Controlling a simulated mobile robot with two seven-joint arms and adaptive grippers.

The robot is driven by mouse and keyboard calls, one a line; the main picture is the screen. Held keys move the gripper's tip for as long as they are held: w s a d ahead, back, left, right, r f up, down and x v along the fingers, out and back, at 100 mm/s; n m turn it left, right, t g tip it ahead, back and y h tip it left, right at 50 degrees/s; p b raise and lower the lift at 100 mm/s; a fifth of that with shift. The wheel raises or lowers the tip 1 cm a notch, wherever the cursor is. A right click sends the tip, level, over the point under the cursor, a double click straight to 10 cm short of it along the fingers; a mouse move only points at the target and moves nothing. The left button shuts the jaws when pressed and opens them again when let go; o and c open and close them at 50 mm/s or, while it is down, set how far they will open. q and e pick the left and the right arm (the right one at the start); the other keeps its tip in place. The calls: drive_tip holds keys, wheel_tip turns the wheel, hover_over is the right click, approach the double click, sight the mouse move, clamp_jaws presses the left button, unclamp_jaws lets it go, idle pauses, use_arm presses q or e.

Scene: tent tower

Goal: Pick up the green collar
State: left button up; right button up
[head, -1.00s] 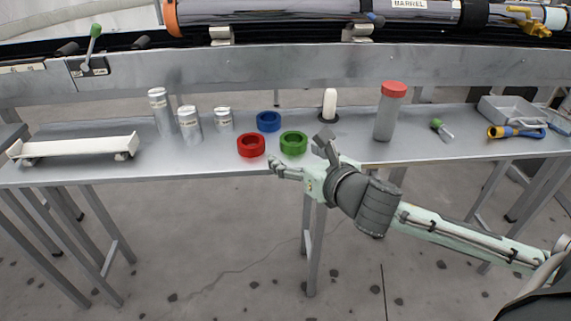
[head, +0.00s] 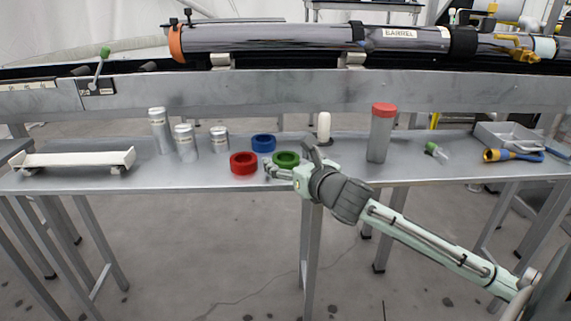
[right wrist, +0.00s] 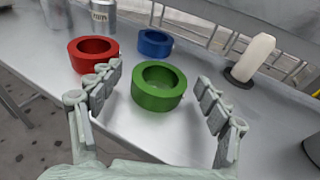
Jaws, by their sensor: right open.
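The green collar (head: 286,158) is a thick ring lying flat on the grey table, near its front edge. In the right wrist view the green collar (right wrist: 158,88) sits beyond and between the spread fingers, with visible gaps on both sides. My right gripper (head: 290,164) is open and empty at the collar's near side, partly covering it in the head view. The right gripper also shows in the right wrist view (right wrist: 158,108). My left gripper is not in view.
A red collar (head: 244,163) lies left of the green one, a blue collar (head: 263,143) behind. A white post (head: 324,127) stands behind right, a red-capped container (head: 380,135) farther right. Metal cylinders (head: 186,142) and a white rack (head: 72,161) stand left.

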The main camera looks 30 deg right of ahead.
drive_tip(key=shift+x, duration=0.9)
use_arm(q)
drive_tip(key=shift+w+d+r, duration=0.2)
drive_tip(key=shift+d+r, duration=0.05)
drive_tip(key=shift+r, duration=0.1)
use_arm(e)
drive_tip(key=c, duration=1.3)
drive_tip(key=shift+r, duration=0.1)
drive_tip(key=shift+c, duration=0.2)
